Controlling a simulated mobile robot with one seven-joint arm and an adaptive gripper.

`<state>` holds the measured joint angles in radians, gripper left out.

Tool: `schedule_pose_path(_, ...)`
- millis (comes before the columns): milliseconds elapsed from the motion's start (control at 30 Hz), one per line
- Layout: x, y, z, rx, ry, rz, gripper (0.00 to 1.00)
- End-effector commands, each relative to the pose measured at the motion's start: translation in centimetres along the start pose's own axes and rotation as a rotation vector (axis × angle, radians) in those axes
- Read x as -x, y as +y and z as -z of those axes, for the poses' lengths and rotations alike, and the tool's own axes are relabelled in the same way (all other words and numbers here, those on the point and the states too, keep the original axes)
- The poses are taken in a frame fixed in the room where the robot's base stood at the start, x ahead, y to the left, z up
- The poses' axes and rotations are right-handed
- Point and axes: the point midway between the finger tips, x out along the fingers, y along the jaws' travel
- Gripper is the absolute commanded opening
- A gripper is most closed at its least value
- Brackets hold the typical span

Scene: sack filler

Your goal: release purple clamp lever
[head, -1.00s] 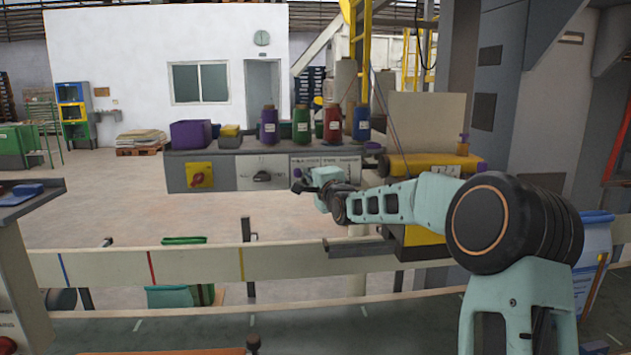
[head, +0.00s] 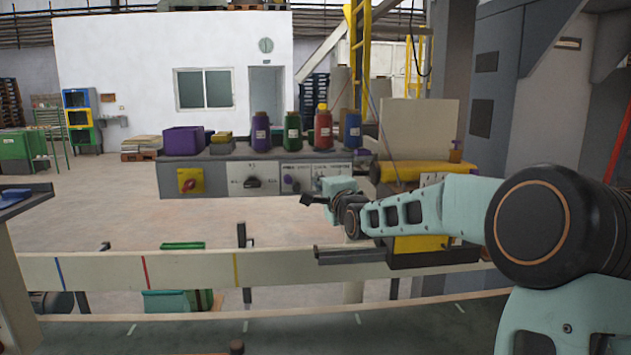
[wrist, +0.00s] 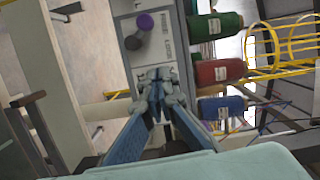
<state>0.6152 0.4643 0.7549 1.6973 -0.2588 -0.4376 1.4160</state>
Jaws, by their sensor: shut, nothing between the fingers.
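A purple-tipped lever or knob (head: 288,180) sits on the pale front panel of the grey console. It also shows in the wrist view (wrist: 145,21), with a dark grey stub beside it. I cannot tell for sure that it is the clamp lever; a small purple-topped part (head: 456,146) also stands on the yellow machine. My gripper (head: 306,200) is in front of the panel, just below and right of the purple knob in the head view. In the wrist view my gripper (wrist: 158,76) is shut and empty, its fingertips apart from the knob.
Purple, green, red and blue thread cones (head: 323,131) stand on the console. A yellow plate with a red rotary switch (head: 190,181) and a black selector (head: 252,183) are to the left. The yellow sewing machine (head: 430,172) is behind my arm. A pale conveyor rail (head: 190,270) runs across the foreground.

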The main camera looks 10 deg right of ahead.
Motion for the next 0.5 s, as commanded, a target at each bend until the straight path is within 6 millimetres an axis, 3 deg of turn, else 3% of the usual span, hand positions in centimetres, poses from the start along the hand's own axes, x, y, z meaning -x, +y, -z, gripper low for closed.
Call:
schedule_pose_path(200, 3.2, -0.2, 0.2, 0.003, 0.003, 0.001, 0.0)
schedule_pose_path(500, 4.7, -0.1, 0.1, 0.0, 0.001, 0.001, 0.0)
